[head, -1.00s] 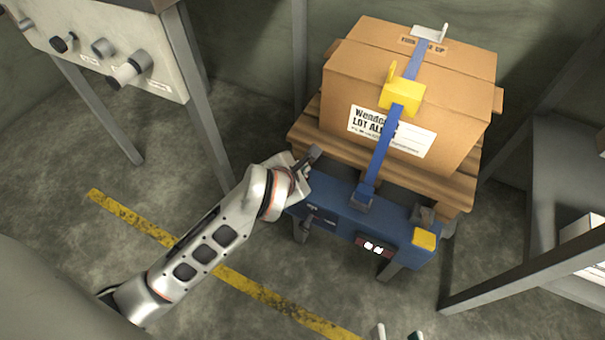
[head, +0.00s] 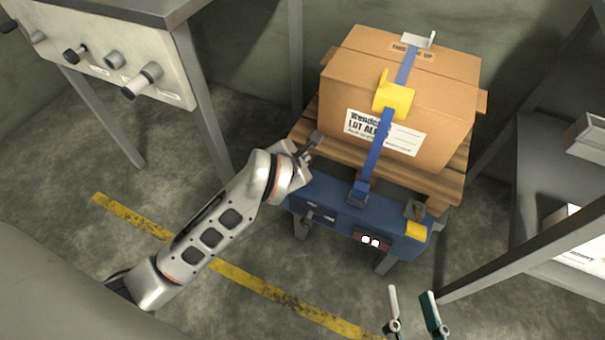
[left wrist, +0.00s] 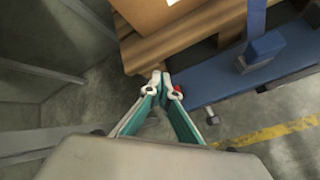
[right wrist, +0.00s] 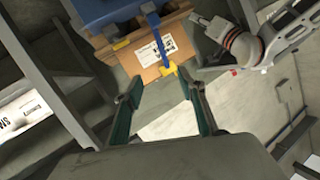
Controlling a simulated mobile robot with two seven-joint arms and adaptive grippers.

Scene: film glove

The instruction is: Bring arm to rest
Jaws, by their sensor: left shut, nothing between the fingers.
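My left arm reaches in from the left in the head view. Its gripper (head: 313,142) is beside the left end of the blue bench (head: 330,212), near the wooden pallet (head: 310,122). In the left wrist view the left fingertips (left wrist: 161,84) are together with nothing between them. A small red spot shows at the right fingertip. My right gripper (head: 412,298) shows at the bottom edge of the head view. In the right wrist view its fingers (right wrist: 160,90) are wide apart and empty.
A cardboard box (head: 440,105) sits on the pallet, with a blue strap (head: 372,150) and yellow corner piece (head: 394,99) over it. A knobbed panel (head: 100,60) stands left, a grey shelf (head: 540,160) right. A yellow floor line (head: 270,290) crosses open floor.

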